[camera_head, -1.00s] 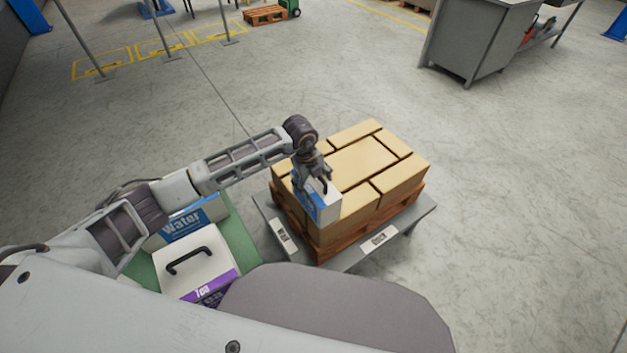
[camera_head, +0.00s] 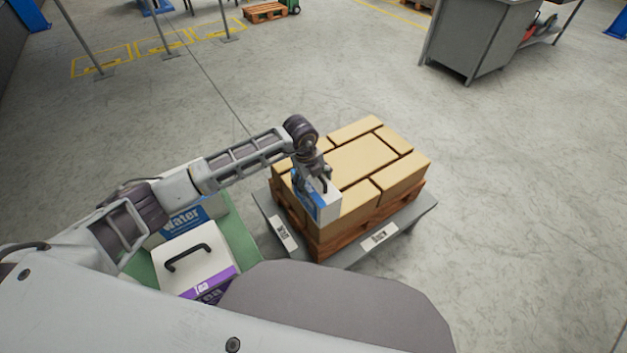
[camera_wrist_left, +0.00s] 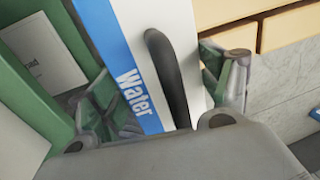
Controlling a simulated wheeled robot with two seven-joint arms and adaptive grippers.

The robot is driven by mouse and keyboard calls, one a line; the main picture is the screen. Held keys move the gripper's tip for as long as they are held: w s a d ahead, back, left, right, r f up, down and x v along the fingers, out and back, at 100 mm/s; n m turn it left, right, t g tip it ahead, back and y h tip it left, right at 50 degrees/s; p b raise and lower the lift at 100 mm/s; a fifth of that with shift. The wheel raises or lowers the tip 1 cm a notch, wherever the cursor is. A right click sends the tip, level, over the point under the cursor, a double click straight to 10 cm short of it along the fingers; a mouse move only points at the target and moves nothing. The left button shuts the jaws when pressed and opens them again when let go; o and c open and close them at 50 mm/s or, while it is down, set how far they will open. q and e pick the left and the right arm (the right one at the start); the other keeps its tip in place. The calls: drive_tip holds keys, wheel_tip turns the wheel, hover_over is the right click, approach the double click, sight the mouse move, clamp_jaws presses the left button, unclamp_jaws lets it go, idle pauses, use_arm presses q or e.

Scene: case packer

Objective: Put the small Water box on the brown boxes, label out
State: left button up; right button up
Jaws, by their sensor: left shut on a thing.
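The small Water box (camera_head: 326,206) is white with a blue label side and a dark handle on top. My left gripper (camera_head: 322,182) is shut on it and holds it at the near left corner of the brown boxes (camera_head: 362,160). In the left wrist view the box (camera_wrist_left: 147,22) stands between the fingers (camera_wrist_left: 172,92), its blue "Water" strip towards the left and its black handle between them. In the head view the blue side faces left, outward from the stack. I cannot tell whether its underside touches a brown box. My right gripper is out of view.
A larger Water box (camera_head: 183,222) and a white box with a purple label (camera_head: 196,262) stand on a green surface (camera_head: 238,240) at the left.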

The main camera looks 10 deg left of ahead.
use_arm(q)
drive_tip(key=shift+f, duration=0.3)
idle(0.4)
drive_tip(key=o, duration=1.9)
drive_tip(key=shift+f, duration=0.1)
wheel_tip(320, 180, up, 12)
drive_tip(key=s+a, duration=0.1)
drive_tip(key=shift+s+a, duration=0.25)
wheel_tip(320, 180, up, 9)
drive_tip(key=p, duration=0.8)
drive_tip(key=shift+p, duration=0.4)
drive_tip(key=shift+r+p, duration=0.45)
